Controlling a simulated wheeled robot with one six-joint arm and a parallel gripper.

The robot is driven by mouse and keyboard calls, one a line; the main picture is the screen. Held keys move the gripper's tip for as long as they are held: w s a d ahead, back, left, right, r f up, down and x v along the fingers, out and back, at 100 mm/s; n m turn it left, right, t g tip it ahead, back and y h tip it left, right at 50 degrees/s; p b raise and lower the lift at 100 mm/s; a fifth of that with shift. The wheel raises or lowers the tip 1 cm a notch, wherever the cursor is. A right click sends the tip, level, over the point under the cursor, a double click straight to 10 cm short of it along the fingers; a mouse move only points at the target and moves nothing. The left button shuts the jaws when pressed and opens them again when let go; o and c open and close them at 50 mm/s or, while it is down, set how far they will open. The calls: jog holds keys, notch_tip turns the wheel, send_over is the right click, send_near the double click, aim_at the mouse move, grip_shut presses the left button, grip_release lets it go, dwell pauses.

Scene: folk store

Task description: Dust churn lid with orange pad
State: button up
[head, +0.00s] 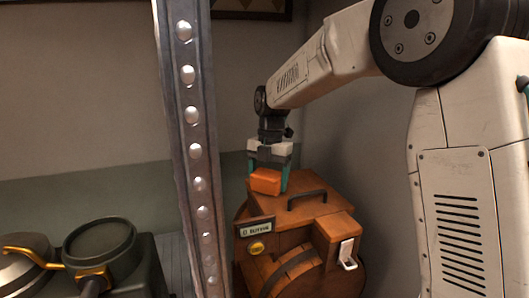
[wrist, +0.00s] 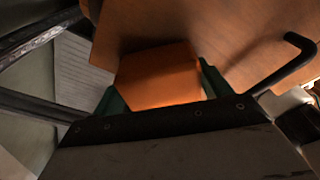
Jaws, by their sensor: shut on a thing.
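The wooden churn (head: 290,250) stands in the middle right of the head view, with a name plate and a yellow round badge on its front. Its wooden lid (head: 324,205) carries a dark handle, which also shows in the wrist view (wrist: 285,65). My gripper (head: 268,182) is shut on the orange pad (head: 265,185), its green fingers on both sides. The pad (wrist: 158,75) is at the left part of the lid, beside the handle. I cannot tell whether the pad touches the lid. The pad's underside is hidden.
A metal post (head: 190,130) with round studs stands left of the churn. A white latch (head: 347,253) sits on the churn's right front. Dark equipment with a brass-coloured part (head: 95,250) stands at the lower left. A wall is close behind the churn.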

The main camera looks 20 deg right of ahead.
jog(key=shift+a, duration=0.45)
jog(key=shift+d+r, duration=0.1)
jog(key=shift+r, duration=4)
